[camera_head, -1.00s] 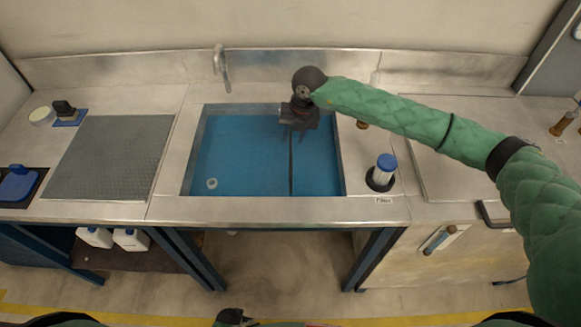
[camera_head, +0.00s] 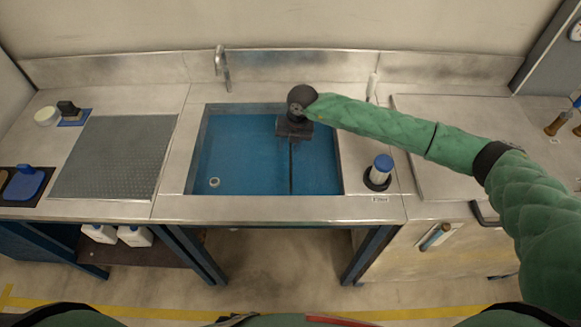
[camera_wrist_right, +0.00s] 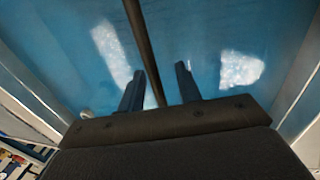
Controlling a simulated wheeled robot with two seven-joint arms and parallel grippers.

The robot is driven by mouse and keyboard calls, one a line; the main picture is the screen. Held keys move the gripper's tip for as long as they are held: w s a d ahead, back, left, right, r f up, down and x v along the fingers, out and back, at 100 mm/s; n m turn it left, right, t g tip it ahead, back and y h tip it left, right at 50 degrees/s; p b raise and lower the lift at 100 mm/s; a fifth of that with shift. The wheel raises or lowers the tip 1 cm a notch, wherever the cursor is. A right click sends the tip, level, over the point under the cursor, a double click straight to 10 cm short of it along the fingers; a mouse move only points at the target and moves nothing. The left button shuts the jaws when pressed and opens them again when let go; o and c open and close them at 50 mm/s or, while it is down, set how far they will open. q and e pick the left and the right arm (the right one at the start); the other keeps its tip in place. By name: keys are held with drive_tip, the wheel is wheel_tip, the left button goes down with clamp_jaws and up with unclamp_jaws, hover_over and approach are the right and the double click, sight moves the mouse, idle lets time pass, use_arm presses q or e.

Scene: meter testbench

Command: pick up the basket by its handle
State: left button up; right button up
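My right gripper (camera_head: 293,137) is over the sink (camera_head: 214,208), which has a blue inside. In the right wrist view its two fingers (camera_wrist_right: 158,80) stand apart with nothing clamped between them. A thin dark bar (camera_head: 291,178) runs from under the gripper to the sink's front edge. In the right wrist view the bar (camera_wrist_right: 139,35) passes between or just below the fingers; I cannot tell which. I cannot make out a basket body, or tell whether this bar is its handle. My left gripper is not in view.
A tap (camera_head: 222,66) stands behind the sink. A blue-capped filter (camera_head: 380,170) stands right of it. A small white ring (camera_head: 214,182) is in the sink's front left. A grey ribbed mat (camera_head: 115,158) lies left of the sink.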

clamp_jaws()
drive_tip(key=shift+r, duration=0.1)
idle(1.2)
